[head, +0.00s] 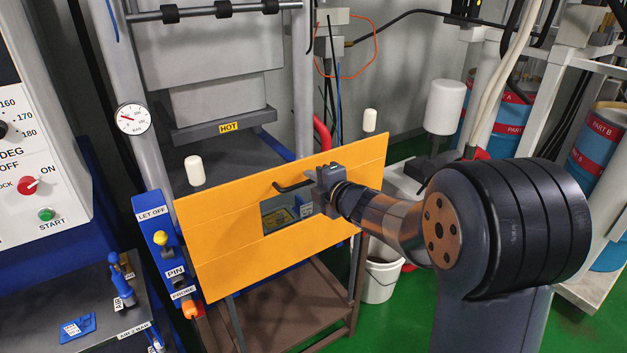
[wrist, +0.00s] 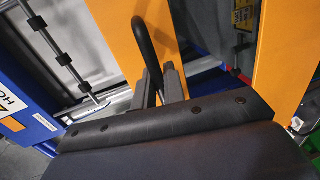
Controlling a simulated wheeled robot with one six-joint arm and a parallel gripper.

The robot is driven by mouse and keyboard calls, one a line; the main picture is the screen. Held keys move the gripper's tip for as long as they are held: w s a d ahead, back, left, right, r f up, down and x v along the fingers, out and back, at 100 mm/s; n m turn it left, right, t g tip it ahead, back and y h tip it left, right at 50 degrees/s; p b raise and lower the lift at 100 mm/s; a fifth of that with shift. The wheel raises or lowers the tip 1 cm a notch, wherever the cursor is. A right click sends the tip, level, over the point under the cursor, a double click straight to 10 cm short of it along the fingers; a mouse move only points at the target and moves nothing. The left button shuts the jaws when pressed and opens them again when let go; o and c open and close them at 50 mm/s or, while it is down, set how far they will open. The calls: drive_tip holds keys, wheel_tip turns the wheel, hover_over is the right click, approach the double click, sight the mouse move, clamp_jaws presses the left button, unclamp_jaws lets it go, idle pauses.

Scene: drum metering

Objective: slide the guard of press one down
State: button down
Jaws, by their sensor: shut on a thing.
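The orange guard (head: 345,158) of the press stands across the front of the press, below the dark bar with the HOT label. It has a window in its middle, through which a blue and yellow item shows. A dark handle (head: 288,187) is at the top of the window. My gripper (head: 326,183) is shut on the handle's right part. In the wrist view the guard (wrist: 122,28) is a band behind the fingers, and the curved handle (wrist: 143,45) runs down to my gripper (wrist: 160,83). The gripped spot itself is mostly hidden.
A blue panel (head: 157,230) labelled LET OFF, PIN and PROBE stands left of the guard. White caps (head: 195,170) rise behind the guard's top edge. A brown stand (head: 330,295) and a white bucket (head: 380,282) are below. Green floor is open at lower right.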

drive_tip(key=shift+f, duration=0.15)
wheel_tip(320, 180, down, 37)
drive_tip(key=b, duration=3.6)
drive_tip(key=shift+f, duration=0.3)
drive_tip(key=c, duration=1.6)
unclamp_jaws()
drive_tip(key=shift+c, duration=0.2)
drive_tip(key=shift+s+d+r, duration=0.1)
drive_tip(key=shift+r, duration=0.1)
